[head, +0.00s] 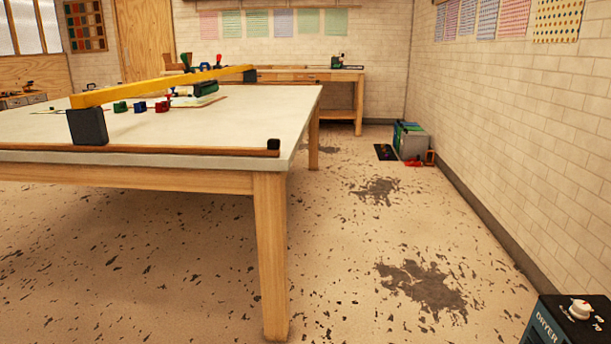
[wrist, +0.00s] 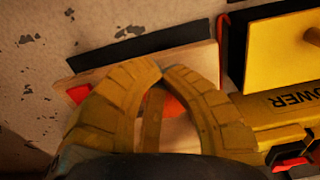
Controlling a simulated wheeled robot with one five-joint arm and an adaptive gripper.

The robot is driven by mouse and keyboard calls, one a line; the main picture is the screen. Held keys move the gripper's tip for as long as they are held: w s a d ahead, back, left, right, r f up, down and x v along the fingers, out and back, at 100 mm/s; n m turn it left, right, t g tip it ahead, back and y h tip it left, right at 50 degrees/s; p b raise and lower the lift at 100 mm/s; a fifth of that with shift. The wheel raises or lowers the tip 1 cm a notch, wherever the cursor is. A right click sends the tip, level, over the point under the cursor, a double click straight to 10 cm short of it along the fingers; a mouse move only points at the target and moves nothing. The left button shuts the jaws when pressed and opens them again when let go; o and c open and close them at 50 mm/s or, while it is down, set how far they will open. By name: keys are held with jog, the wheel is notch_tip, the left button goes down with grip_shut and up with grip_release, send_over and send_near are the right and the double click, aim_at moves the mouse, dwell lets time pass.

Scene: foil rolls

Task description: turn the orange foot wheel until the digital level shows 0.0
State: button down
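In the wrist view, my gripper (wrist: 162,72) has its two yellow-brown curved fingers arched inward with the tips together. In the gap below the tips, a rounded orange surface (wrist: 172,106) shows, partly covered by the fingers. It may be the orange foot wheel; whether the fingers touch it cannot be told. A pale wooden block (wrist: 200,58) with a black strip lies behind the fingers. A small red-orange patch (wrist: 78,93) shows to their left. No digital level reading is legible in either view. My gripper does not show in the head view.
In the wrist view, a yellow body marked "POWER" (wrist: 285,103) and a yellow panel (wrist: 285,50) crowd the right side. In the head view, a long yellow bar (head: 160,88) spans the pale table (head: 200,130).

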jog(key=shift+w+a+f, duration=0.1)
jog(key=shift+w+a, duration=0.05)
notch_tip(320, 180, up, 6)
jog(key=p, duration=0.4)
jog(key=shift+a+p, duration=0.3)
jog(key=c, duration=2)
grip_release()
